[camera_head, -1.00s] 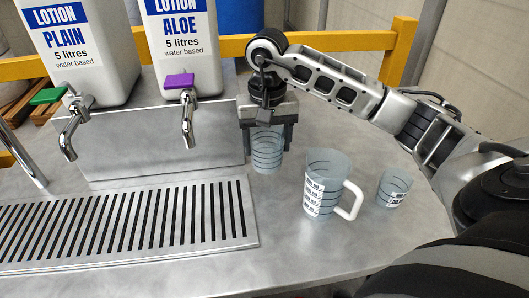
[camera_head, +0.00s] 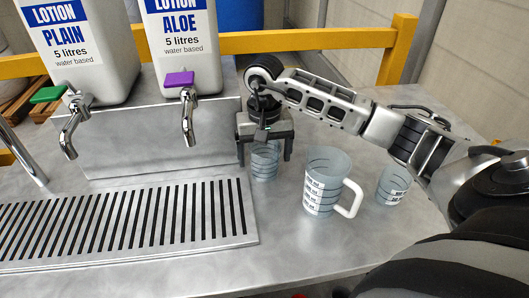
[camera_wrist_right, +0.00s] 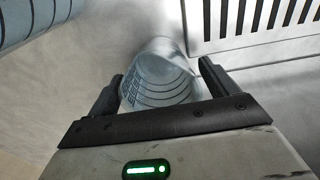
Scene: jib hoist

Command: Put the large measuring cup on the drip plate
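The large measuring cup (camera_head: 322,190), clear bluish with a white handle and printed scale, stands upright on the steel worktop. It partly shows at the upper left of the right wrist view (camera_wrist_right: 32,18). The drip plate (camera_head: 130,222) is the slotted grate at the left and is bare. My right gripper (camera_head: 265,150) is open, its fingers on either side of a smaller cup (camera_head: 265,167) left of and behind the large cup. The right wrist view shows this cup (camera_wrist_right: 158,82) between the fingers, with a gap beside it. My left gripper is out of view.
Another small cup (camera_head: 393,186) stands right of the large cup. Two lotion containers with taps (camera_head: 187,120) stand behind the drip plate on a steel box (camera_head: 150,140). A yellow rail (camera_head: 310,40) runs behind. The worktop in front of the cups is clear.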

